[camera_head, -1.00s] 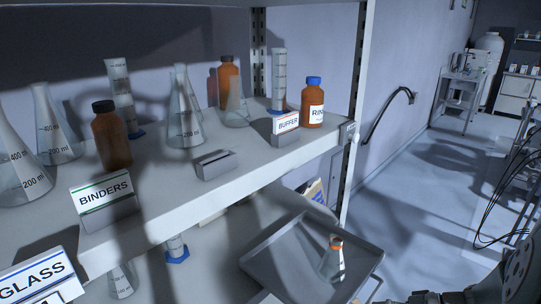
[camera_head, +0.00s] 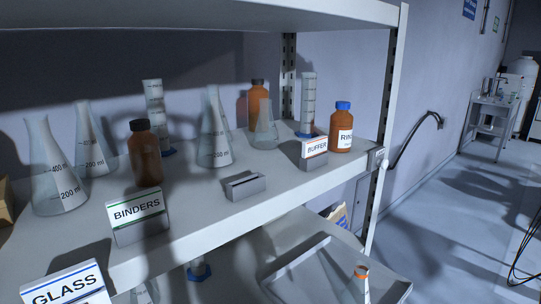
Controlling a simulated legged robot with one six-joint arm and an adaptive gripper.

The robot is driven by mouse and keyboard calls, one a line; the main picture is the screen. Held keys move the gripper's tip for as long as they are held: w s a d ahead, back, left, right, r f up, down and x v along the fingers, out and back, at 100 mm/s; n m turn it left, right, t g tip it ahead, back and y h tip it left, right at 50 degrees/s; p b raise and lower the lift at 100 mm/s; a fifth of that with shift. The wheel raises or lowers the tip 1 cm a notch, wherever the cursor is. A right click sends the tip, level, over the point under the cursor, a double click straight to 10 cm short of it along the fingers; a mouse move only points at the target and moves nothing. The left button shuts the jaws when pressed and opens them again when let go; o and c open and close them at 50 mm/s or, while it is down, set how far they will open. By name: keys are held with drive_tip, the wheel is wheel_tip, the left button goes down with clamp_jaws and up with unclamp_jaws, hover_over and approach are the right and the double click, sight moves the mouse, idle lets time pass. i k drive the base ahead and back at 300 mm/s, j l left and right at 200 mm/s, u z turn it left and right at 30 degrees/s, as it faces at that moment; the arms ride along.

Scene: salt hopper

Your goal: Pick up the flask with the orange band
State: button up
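The flask with the orange band (camera_head: 360,284) stands in a grey tray (camera_head: 287,259) on the lower shelf, at the bottom of the view. Its neck with the orange band shows; its base is cut off by the bottom edge of the picture. My gripper does not show in the current view.
The upper shelf (camera_head: 262,205) above the tray holds several clear flasks (camera_head: 214,140), brown bottles (camera_head: 145,158) and label holders, including BINDERS (camera_head: 138,212) and BUFFER (camera_head: 314,150). A shelf post (camera_head: 386,120) stands at the right. Open floor (camera_head: 440,215) lies right of the shelving.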

sight(357, 292)
drive_tip(key=z, duration=0.55)
drive_tip(key=i+l, duration=0.2)
drive_tip(key=l, duration=0.15)
drive_tip(key=i+l, duration=0.15)
drive_tip(key=l, duration=0.2)
drive_tip(key=i+l+u, duration=0.1)
drive_tip(key=l, duration=0.25)
drive_tip(key=i+u, duration=0.1)
drive_tip(key=u, duration=1.65)
